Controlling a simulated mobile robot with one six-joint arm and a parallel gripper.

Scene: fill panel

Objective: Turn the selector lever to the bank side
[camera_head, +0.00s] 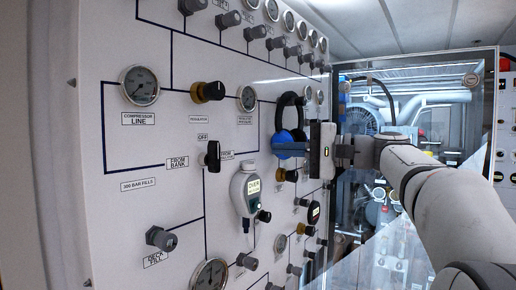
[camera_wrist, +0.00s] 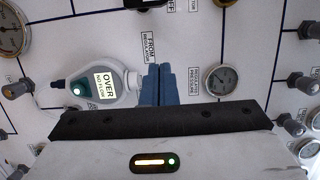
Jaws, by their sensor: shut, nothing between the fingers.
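The selector lever (camera_head: 212,156) is a small black handle on the white panel, standing about upright below the OFF label (camera_head: 202,137). The FROM BANK label (camera_head: 178,163) is on its left and another FROM label (camera_head: 226,155) on its right. My gripper (camera_head: 282,150) is to the right of the lever, apart from it, with its blue fingers toward the panel. In the wrist view the blue fingers (camera_wrist: 158,86) are together with nothing between them. A black part at the top edge there, by the OFF label (camera_wrist: 193,4), is cut off and may be the lever.
A handheld meter reading OVER (camera_head: 250,190) sits right of and below the lever. Gauges (camera_head: 140,85) and knobs (camera_head: 208,91) stick out around. The panel left of the lever is mostly bare.

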